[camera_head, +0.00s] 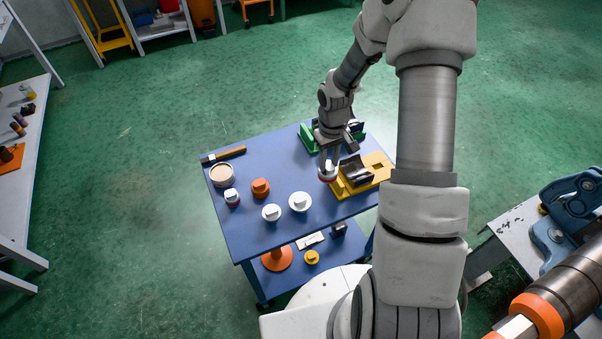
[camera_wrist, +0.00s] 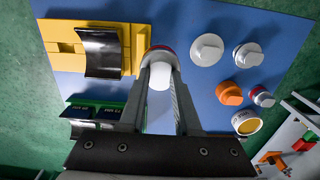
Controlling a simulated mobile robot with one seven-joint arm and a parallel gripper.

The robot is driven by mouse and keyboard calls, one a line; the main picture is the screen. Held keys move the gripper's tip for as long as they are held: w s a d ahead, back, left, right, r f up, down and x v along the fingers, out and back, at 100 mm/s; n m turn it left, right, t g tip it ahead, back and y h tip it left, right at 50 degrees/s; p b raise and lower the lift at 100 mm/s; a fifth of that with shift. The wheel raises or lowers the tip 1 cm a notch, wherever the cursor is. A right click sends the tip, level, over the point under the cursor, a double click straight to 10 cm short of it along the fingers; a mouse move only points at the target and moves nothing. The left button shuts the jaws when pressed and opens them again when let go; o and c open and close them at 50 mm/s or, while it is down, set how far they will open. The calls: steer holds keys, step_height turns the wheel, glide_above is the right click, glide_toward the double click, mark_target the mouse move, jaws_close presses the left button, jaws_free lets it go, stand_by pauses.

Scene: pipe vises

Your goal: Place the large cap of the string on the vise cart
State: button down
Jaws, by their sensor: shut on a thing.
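My gripper (camera_head: 328,166) is shut on a white cap with a red rim (camera_wrist: 158,74). It holds the cap at the left edge of the yellow vise (camera_head: 378,163), over the blue vise cart (camera_head: 250,210). I cannot tell whether the cap touches the cart top. Other caps stand on the cart: a larger white cap (camera_head: 300,202), another white cap (camera_head: 271,212), an orange cap (camera_head: 261,188) and a small white cap with a red rim (camera_head: 232,198). In the wrist view the fingers partly hide the held cap, and the yellow vise (camera_wrist: 66,48) lies left of it.
A green vise (camera_head: 307,138) stands behind the yellow one, partly hidden by my arm. A hammer (camera_head: 225,154) and a round tub (camera_head: 222,175) sit at the cart's left. The lower shelf holds an orange part (camera_head: 277,259) and a yellow part (camera_head: 312,257).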

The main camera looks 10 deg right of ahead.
steer(key=shift+w+a+f+p, duration=0.15)
steer(key=shift+w+a+f, duration=0.45)
steer(key=shift+a+f, duration=0.7)
steer(key=shift+w+a+f+p, duration=0.15)
steer(key=shift+w+a+f, duration=0.45)
steer(key=shift+a+f, duration=0.75)
steer(key=shift+w+a+f+p, duration=0.15)
steer(key=shift+w+a+f, duration=0.6)
steer(key=shift+f, duration=0.95)
steer(key=shift+s+a+f, duration=0.1)
steer(key=shift+s, duration=0.05)
steer(key=c, duration=0.6)
jaws_free()
